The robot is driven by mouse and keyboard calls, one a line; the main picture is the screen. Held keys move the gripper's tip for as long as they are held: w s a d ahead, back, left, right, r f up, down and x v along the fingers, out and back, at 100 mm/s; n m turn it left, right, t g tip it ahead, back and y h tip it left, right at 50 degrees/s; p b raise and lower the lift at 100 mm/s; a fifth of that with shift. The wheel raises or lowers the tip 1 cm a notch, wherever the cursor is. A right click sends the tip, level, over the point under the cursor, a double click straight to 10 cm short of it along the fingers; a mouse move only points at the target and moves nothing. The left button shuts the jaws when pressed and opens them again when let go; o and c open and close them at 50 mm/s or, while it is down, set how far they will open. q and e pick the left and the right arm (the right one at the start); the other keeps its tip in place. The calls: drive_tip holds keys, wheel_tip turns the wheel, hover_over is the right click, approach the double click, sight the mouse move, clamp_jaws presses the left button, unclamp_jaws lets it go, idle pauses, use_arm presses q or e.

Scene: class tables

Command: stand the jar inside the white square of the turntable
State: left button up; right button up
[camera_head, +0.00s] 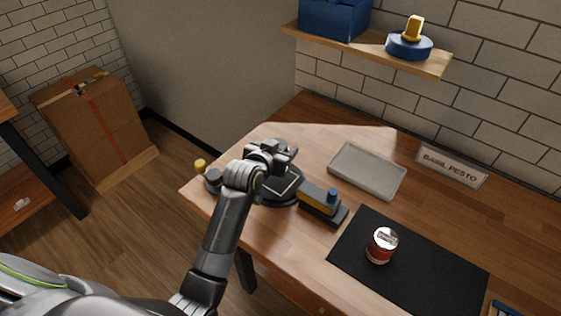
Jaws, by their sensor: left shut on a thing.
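The jar (381,247), red with a pale lid, stands upright on the black mat (445,262) on the wooden table. The dark round turntable (290,199) is to its upper left; part of its white square outline shows, and my left arm covers the rest. My left gripper (284,153) is over the turntable's far side, well away from the jar. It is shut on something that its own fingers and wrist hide. My right gripper is not in view.
A dark and yellow block with a blue knob (332,195) adjoins the turntable on the right. A yellow knob (200,165) is at its left. Behind are a grey tray (367,171) and a BASIL PESTO sign (451,166). A shelf (375,48) hangs above.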

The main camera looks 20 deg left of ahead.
use_arm(q)
drive_tip(key=shift+f, duration=0.8)
wheel_tip(320, 180, down, 2)
drive_tip(key=shift+w+f, duration=0.1)
drive_tip(key=shift+f, duration=0.65)
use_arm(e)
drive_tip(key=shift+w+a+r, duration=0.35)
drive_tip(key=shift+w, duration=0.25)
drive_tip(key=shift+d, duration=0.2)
use_arm(q)
drive_tip(key=o, duration=1.2)
drive_tip(key=shift+f, duration=0.1)
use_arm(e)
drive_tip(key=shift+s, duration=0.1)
use_arm(q)
drive_tip(key=b+v, duration=0.1)
drive_tip(key=v, duration=1.1)
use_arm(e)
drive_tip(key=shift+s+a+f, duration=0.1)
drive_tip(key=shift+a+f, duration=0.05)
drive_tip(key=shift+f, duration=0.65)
